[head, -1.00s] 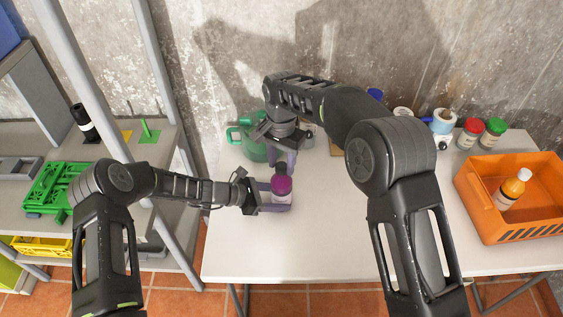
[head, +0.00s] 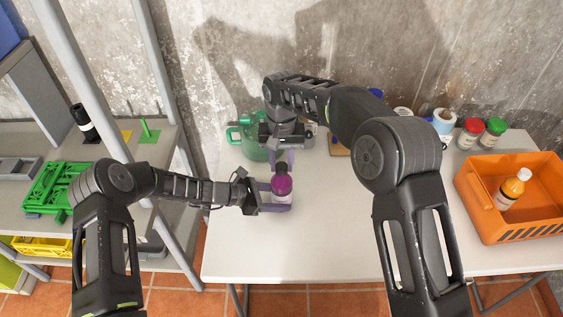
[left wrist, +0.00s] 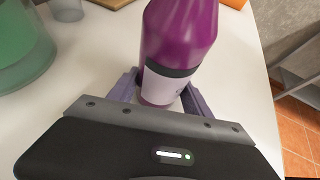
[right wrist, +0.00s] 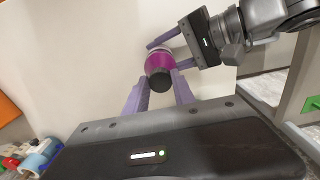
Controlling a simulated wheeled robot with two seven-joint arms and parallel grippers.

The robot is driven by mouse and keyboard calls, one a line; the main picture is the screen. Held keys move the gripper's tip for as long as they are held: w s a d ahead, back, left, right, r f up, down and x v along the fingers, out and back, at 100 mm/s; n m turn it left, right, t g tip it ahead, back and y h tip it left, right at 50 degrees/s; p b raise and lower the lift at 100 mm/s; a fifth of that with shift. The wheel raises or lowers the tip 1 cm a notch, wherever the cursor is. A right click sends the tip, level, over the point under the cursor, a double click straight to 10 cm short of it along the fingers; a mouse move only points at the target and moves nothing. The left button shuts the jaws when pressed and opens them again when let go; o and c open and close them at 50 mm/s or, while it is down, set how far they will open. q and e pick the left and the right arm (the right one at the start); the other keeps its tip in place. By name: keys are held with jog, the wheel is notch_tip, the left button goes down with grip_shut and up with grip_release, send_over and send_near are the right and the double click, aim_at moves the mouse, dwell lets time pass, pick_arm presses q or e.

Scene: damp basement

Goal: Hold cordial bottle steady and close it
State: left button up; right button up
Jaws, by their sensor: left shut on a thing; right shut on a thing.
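The purple cordial bottle (head: 282,187) with a pale label stands upright on the white table (head: 330,245). It also shows in the left wrist view (left wrist: 178,35), where its top is out of frame. My left gripper (head: 273,197) comes in from the left and is shut around the bottle's lower body. My right gripper (head: 284,158) reaches down from above, its fingers at the bottle's top. In the right wrist view the dark cap (right wrist: 160,80) sits at the bottle's top, between the right fingertips. Whether it is fully seated I cannot tell.
A green watering can (head: 247,138) stands behind the bottle. Jars with red (head: 470,133) and green (head: 491,133) lids stand at the back right. The table front is clear.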

grip_shut()
jog(key=m, duration=0.5)
jog(key=shift+m, duration=0.4)
jog(key=m, duration=0.8)
jog(key=o, duration=0.8)
grip_release()
jog(key=shift+c, duration=0.2)
